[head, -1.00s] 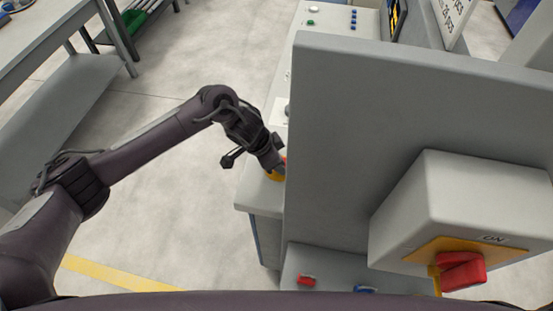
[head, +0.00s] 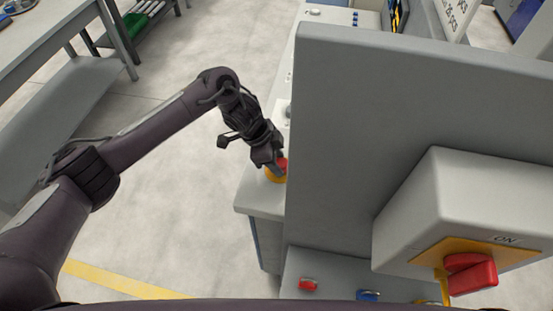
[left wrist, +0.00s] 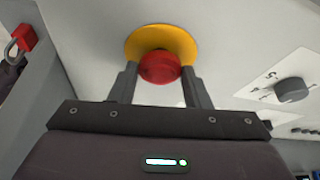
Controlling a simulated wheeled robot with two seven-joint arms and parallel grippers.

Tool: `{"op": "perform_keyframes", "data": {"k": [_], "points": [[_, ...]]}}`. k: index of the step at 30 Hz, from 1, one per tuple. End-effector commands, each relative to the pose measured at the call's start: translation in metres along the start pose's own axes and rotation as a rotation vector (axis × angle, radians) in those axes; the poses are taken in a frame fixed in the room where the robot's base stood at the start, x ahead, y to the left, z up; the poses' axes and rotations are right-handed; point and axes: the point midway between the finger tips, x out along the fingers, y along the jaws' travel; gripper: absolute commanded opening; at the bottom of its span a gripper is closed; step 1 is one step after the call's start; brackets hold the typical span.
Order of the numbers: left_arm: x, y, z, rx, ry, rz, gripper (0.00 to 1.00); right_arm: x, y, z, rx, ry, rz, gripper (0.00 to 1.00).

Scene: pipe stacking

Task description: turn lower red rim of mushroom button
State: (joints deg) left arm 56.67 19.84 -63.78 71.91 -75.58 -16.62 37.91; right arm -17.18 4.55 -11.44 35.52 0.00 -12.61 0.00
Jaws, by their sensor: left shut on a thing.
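The mushroom button is red on a yellow round plate. It shows in the left wrist view, with the red button (left wrist: 159,67) between my left gripper's two fingers and the yellow plate (left wrist: 146,36) behind it. In the head view the red button (head: 282,165) and yellow plate (head: 273,177) sit at the left edge of the grey console, partly hidden by my gripper. My left gripper (head: 277,167) is shut on the button's red head; its fingers also show in the left wrist view (left wrist: 160,76). My right gripper is not in view.
A tall grey panel (head: 400,120) stands just right of the button. A grey box with a red ON switch (head: 470,273) is at the right. A dial (left wrist: 291,89) lies right of the button in the left wrist view.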

Motion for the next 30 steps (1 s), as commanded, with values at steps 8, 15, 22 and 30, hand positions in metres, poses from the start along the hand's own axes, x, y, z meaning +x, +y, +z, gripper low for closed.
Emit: {"op": "perform_keyframes", "data": {"k": [8,15,22,30], "points": [[0.002,0.002,0.002,-0.002,-0.006,0.004,0.46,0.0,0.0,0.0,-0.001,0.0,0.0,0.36],[0.001,0.001,0.002,-0.002,-0.004,0.002,0.65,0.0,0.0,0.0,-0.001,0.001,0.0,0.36],[-0.002,0.0,0.001,-0.002,-0.002,0.0,0.65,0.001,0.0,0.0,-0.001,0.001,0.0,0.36],[-0.041,-0.001,0.001,0.001,-0.001,-0.002,0.65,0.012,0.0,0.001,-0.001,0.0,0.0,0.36]]}}
